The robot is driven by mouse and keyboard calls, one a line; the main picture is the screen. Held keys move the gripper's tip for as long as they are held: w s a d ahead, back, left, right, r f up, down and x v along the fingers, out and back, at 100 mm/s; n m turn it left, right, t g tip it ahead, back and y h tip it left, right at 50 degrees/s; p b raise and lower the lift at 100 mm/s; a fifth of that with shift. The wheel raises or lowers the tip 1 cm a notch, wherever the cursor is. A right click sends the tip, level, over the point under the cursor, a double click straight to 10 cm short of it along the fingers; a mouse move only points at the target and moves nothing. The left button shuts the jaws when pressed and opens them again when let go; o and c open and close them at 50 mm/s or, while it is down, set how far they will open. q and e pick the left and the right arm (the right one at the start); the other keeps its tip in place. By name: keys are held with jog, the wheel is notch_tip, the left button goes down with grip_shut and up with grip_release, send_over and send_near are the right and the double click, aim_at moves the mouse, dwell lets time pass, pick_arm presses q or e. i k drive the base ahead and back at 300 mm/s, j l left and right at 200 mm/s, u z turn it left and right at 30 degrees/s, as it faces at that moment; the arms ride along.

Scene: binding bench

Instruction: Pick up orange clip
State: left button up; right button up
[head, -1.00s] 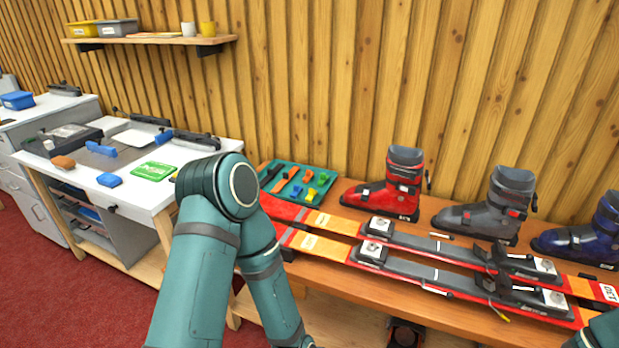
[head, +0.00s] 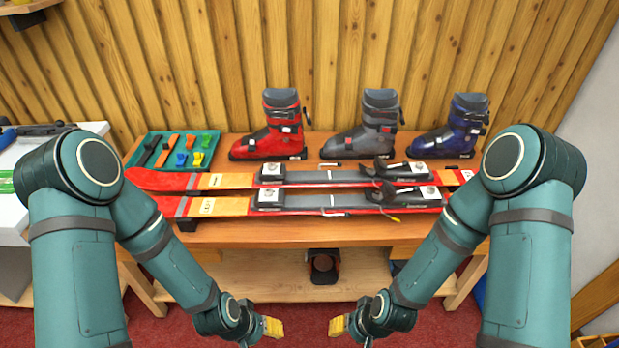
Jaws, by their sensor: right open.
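A teal tray (head: 131,163) stands at the left end of the wooden bench and holds several small coloured pieces. An orange piece (head: 165,152) in it looks like the orange clip; it is too small to make out its shape. My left gripper (head: 272,328) and my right gripper (head: 338,327), both with yellowish fingers, hang low in front of the bench, well apart from the tray. The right gripper is open, with nothing seen in it. I cannot tell whether the left one is open or shut.
Two red and orange skis (head: 230,205) with bindings lie along the bench. Behind them stand a red boot (head: 275,138), a grey boot (head: 372,142) and a blue boot (head: 455,138). A white worktop is at the left edge.

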aim_at(191, 138)
jog(key=i+j+z, duration=0.1)
jog(key=j+z, duration=0.25)
jog(key=j, duration=0.65)
jog(key=j+z, duration=0.35)
jog(key=j, duration=0.65)
